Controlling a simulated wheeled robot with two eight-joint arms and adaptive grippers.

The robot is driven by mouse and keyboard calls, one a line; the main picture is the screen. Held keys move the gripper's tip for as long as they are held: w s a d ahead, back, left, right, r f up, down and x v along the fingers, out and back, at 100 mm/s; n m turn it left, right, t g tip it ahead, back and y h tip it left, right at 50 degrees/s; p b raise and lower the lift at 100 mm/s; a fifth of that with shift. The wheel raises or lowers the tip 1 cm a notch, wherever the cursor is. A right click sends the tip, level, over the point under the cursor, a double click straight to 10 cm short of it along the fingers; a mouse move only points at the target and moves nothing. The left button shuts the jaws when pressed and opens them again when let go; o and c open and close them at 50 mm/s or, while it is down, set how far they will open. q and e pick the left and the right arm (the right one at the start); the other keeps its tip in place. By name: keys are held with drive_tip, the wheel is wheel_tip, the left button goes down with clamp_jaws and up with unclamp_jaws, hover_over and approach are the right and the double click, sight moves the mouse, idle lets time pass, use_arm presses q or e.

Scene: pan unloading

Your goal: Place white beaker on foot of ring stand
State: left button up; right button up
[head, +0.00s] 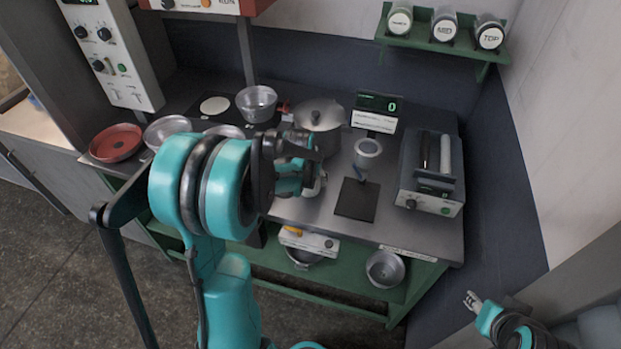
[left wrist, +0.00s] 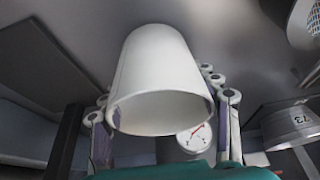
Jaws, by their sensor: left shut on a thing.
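The white beaker (left wrist: 158,75) fills the middle of the left wrist view, its wide rim toward the bottom of the picture. My left gripper (left wrist: 165,120) is shut on it, with a finger on each side. In the head view my left arm hides most of the gripper and beaker. A dark square plate (head: 356,200), which looks like the foot of the ring stand, lies on the bench to the right of my left gripper. A grey cup-shaped piece (head: 368,148) shows above its back edge. My right gripper (head: 472,300) is at the lower right, away from the bench; its opening is unclear.
A lidded pot (head: 320,118) stands behind my left gripper. A grey device with two rollers (head: 432,170) stands right of the plate, and a display (head: 377,104) behind it. A red pan (head: 116,143) and metal bowls stand at the left.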

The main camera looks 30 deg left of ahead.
use_arm(q)
drive_tip(key=shift+f, duration=0.2)
drive_tip(key=o, duration=1.2)
drive_tip(key=shift+c, duration=0.2)
drive_tip(key=shift+r, duration=0.1)
